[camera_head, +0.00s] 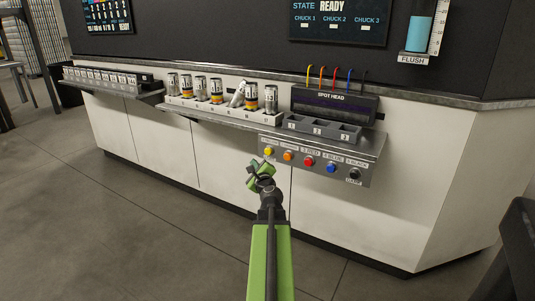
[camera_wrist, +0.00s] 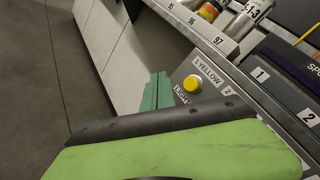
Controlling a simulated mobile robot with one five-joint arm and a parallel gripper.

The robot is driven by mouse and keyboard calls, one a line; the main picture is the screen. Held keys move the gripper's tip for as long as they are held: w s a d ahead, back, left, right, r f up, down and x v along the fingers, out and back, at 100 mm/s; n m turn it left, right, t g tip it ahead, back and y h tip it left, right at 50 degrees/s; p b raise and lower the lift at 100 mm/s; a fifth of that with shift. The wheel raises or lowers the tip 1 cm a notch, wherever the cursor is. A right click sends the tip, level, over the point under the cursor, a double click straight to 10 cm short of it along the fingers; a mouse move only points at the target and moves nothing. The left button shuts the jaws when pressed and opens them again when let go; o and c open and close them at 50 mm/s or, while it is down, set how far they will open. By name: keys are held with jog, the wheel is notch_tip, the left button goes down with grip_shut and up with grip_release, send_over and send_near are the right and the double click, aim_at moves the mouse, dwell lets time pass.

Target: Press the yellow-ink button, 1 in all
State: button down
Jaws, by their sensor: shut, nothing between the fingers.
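The yellow-ink button (camera_head: 269,151) is the leftmost of a row on a grey sloped panel on the counter front. In the wrist view the yellow button (camera_wrist: 192,84) is a round cap below a label reading "1 YELLOW" (camera_wrist: 207,72). My gripper (camera_head: 260,170) is green and shut, with nothing held, just below and left of the yellow button in the head view. In the wrist view its fingertips (camera_wrist: 157,92) show left of the button with a visible gap in the picture. I cannot tell the exact depth between them.
Orange (camera_head: 288,155), red (camera_head: 308,161), blue (camera_head: 331,167) and black (camera_head: 354,174) buttons sit to the right on the same panel. A grey tray with numbered slots (camera_head: 320,130) and a rack of cans stand above. The floor in front is clear.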

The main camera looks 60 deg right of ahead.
aim_at(267, 154)
jog(key=d, duration=0.7)
jog(key=shift+d, duration=0.15)
dwell(1.7)
jog(key=shift+d, duration=0.3)
jog(key=shift+d, duration=0.9)
dwell(0.9)
jog(key=shift+a, duration=1.35)
jog(key=shift+a, duration=2.5)
